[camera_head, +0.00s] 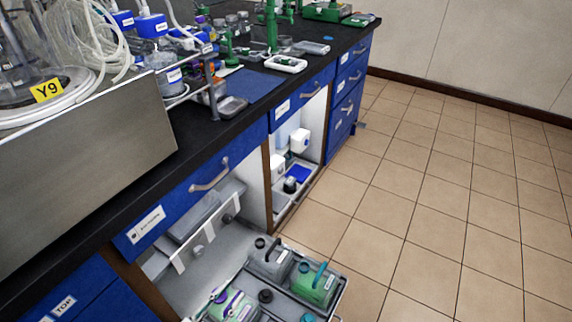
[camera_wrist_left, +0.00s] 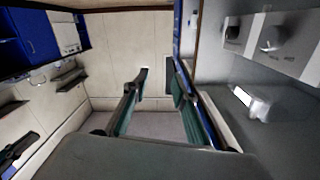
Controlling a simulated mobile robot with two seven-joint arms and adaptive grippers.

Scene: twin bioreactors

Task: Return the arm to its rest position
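My left gripper (camera_wrist_left: 158,75) shows in the left wrist view. Its two dark green fingers are spread apart, with nothing between them; pale wall or floor surfaces show beyond. In the head view I cannot make out either gripper clearly. The arm's full posture is hidden.
A black-topped bench (camera_head: 255,85) with blue drawers runs along the left. A metal box (camera_head: 80,165) stands at its near edge. Below, a grey jerrycan (camera_head: 270,262) and a green jerrycan (camera_head: 314,285) stand in a tray. The tiled floor (camera_head: 440,210) is clear.

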